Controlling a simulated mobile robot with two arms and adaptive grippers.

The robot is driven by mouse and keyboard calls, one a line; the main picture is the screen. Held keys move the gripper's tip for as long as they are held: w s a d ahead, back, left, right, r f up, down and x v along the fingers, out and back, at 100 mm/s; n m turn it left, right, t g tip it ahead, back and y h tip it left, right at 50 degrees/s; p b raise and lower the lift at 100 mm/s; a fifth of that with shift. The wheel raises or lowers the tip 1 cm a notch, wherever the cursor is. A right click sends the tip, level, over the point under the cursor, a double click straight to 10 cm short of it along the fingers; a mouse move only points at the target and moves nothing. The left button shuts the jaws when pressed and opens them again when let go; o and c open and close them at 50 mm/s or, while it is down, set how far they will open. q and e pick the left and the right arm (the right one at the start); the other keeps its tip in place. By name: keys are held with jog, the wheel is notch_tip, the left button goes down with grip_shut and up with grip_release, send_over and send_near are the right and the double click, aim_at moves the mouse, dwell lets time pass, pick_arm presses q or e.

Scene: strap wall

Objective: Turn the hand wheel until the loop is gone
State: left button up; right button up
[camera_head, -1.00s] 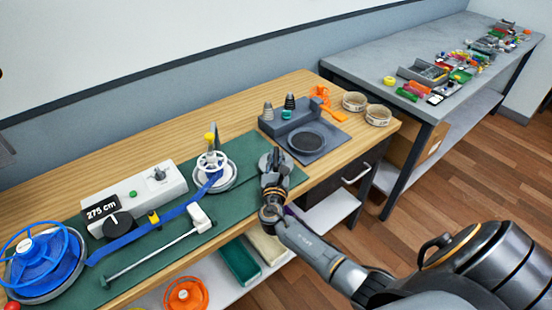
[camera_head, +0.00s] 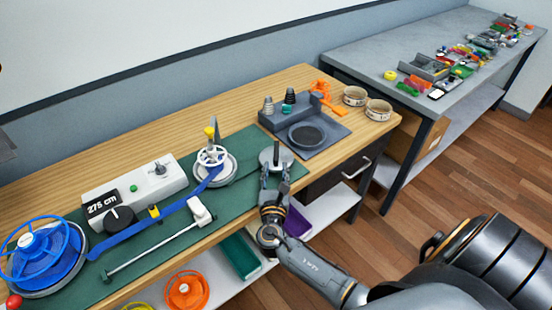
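A blue strap (camera_head: 136,238) runs from the large blue spoked reel (camera_head: 36,256) at the left to a smaller reel with a white spoked wheel (camera_head: 212,157). The strap looks nearly straight, bending a little by a yellow-and-black piece (camera_head: 154,212). A grey round disc with an upright post (camera_head: 276,157) stands at the mat's right end. I cannot tell for sure which of these is the hand wheel. My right gripper (camera_head: 275,179) is just in front of the disc, its two fingers apart with nothing visible between them. My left gripper is out of view.
A white box (camera_head: 135,185) with a "275 cm" display and black knob stands behind the strap. A white bar (camera_head: 160,245) lies in front of it. A dark grey tray (camera_head: 325,143) and two round tins (camera_head: 354,96) are at the right.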

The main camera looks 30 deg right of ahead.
aim_at(277, 145)
jog(key=v, duration=0.4)
jog(key=shift+s, duration=0.15)
dwell(1.2)
jog(key=b, duration=0.5)
jog(key=shift+w+d+r+b, duration=0.15)
jog(key=shift+w+r+b, duration=0.05)
jog(key=shift+w+b, duration=0.2)
jog(key=shift+d+b, duration=0.1)
jog(key=shift+b, duration=0.25)
jog(key=shift+w+d+r, duration=0.1)
jog(key=shift+w, duration=0.05)
jog(key=p+x, duration=0.1)
jog(key=x, duration=1.2)
jog(key=shift+w, duration=0.1)
grip_shut()
